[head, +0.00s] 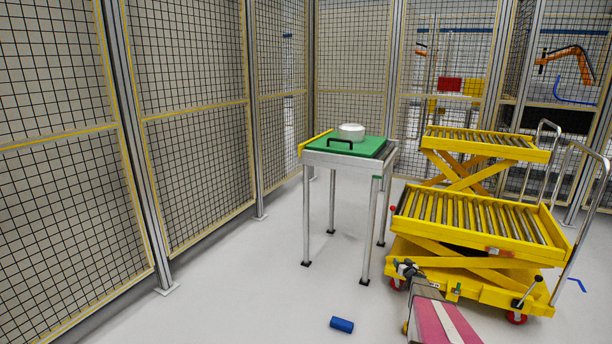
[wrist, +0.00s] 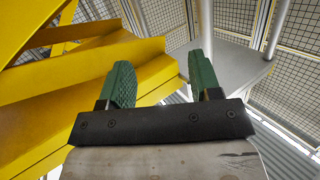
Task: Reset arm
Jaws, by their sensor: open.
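My gripper (wrist: 161,80) is open in the wrist view, with its two green fingers apart and nothing between them. In the head view my gripper (head: 409,268) is small and dark at the end of my arm, low beside the front left of the yellow roller cart (head: 478,222). The silvery round housing (head: 351,132) sits on the green top (head: 366,148) of a metal table (head: 346,160), well away from my gripper. Yellow metal beams (wrist: 75,95) fill the left of the wrist view, close to the fingers.
A blue cylinder (head: 342,324) lies on the floor in front of the table. A second yellow roller lift (head: 480,141) stands behind the cart. Mesh fencing (head: 195,150) closes off the left and back. The floor left of the table is clear.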

